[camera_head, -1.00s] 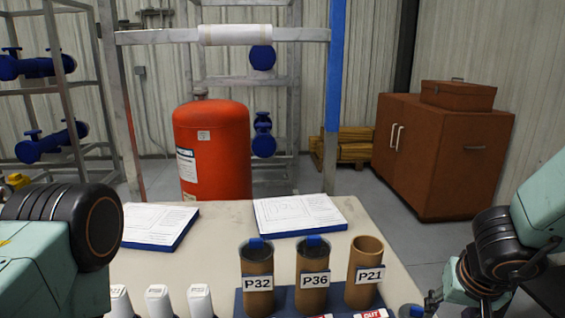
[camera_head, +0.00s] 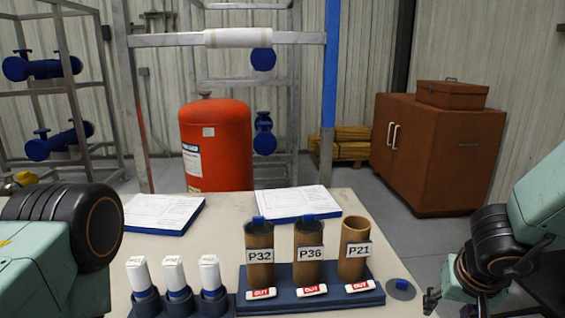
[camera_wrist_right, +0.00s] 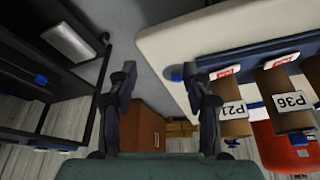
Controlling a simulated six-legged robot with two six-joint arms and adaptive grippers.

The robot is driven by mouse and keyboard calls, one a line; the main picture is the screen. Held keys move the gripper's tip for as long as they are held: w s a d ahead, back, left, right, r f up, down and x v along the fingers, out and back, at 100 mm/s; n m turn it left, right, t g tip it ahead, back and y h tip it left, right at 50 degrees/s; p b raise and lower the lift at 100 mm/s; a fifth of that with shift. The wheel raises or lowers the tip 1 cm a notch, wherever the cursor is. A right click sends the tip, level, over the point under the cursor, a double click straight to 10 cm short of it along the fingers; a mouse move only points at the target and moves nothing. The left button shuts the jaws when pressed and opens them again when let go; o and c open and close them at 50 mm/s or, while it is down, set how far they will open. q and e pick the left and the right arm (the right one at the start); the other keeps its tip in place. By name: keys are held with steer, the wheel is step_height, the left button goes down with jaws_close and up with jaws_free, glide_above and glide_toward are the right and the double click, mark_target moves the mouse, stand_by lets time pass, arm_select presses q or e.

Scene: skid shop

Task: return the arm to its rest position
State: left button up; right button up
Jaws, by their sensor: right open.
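My right arm comes in at the right edge of the head view, clear of the table's right side, with its gripper (camera_head: 432,300) low in the picture. In the right wrist view the same gripper (camera_wrist_right: 160,88) has its two dark fingers spread apart, with nothing between them. My left arm shows as a pale green link with a black joint at the left edge of the head view. Its gripper is out of view.
On the table (camera_head: 224,222) a blue rack (camera_head: 330,299) holds brown tubes P32 (camera_head: 260,280), P36 (camera_head: 309,275) and P21 (camera_head: 353,268). White-capped bottles (camera_head: 174,272) stand left of it. Two clipboards (camera_head: 160,213) lie behind. Floor right of the table is clear; a brown cabinet (camera_head: 437,150) stands beyond.

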steer(key=s+f+m+t+h, duration=0.15)
steer(key=s+f, duration=0.25)
steer(key=f, duration=0.5)
steer(key=s+a+f+n+g+y, duration=0.1)
steer(key=s+a+f+n+g, duration=0.1)
steer(key=s+f, duration=0.5)
steer(key=s+a+f+n+g+y, duration=0.2)
steer(key=s+f, duration=0.6)
steer(key=s, duration=0.8)
steer(key=a+n+g, duration=0.1)
steer(key=a, duration=0.1)
steer(key=shift+a+f+g, duration=0.25)
steer(key=shift+a+g, duration=0.1)
